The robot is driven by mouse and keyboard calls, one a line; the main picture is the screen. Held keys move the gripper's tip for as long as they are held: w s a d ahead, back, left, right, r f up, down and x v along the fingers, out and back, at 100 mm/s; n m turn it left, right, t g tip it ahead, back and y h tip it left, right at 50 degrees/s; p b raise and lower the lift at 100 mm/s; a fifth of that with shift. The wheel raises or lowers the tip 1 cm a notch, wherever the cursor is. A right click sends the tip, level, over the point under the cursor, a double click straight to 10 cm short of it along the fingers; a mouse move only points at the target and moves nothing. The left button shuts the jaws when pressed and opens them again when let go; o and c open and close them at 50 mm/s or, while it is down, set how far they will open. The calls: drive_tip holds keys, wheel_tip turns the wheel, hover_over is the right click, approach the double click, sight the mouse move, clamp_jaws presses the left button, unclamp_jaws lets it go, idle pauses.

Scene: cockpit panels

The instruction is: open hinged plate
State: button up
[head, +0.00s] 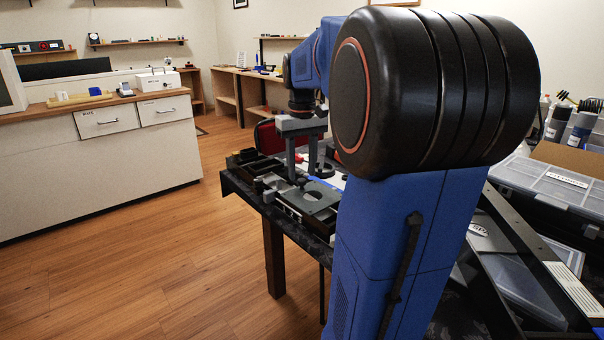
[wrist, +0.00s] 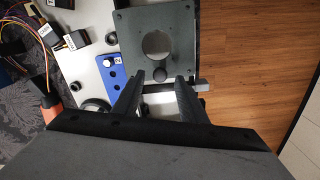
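The hinged plate (head: 324,207) is a flat grey plate with a round hole, lying about level on a dark fixture at the table's near edge. In the wrist view the plate (wrist: 182,22) fills the top middle, with small holes near its corners. My gripper (head: 306,179) points down over the fixture. In the wrist view my gripper (wrist: 161,78) has its two fingers apart, with nothing seen held between them. The fingertips overlap the plate's lower edge in that view; contact cannot be told. A small metal bar (wrist: 202,85) lies right of the fingers. The hinge is not clearly visible.
A blue block (wrist: 112,72) with holes lies left of the plate on a light surface. Black connectors with wires (wrist: 75,40) and an orange-handled tool (wrist: 50,106) are farther left. Open wooden floor (wrist: 255,60) lies right of the plate. Clear cases (head: 545,185) stand at the head view's right.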

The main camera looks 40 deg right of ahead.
drive_tip(key=shift+f, duration=1)
clamp_jaws()
drive_tip(key=shift+r, duration=0.15)
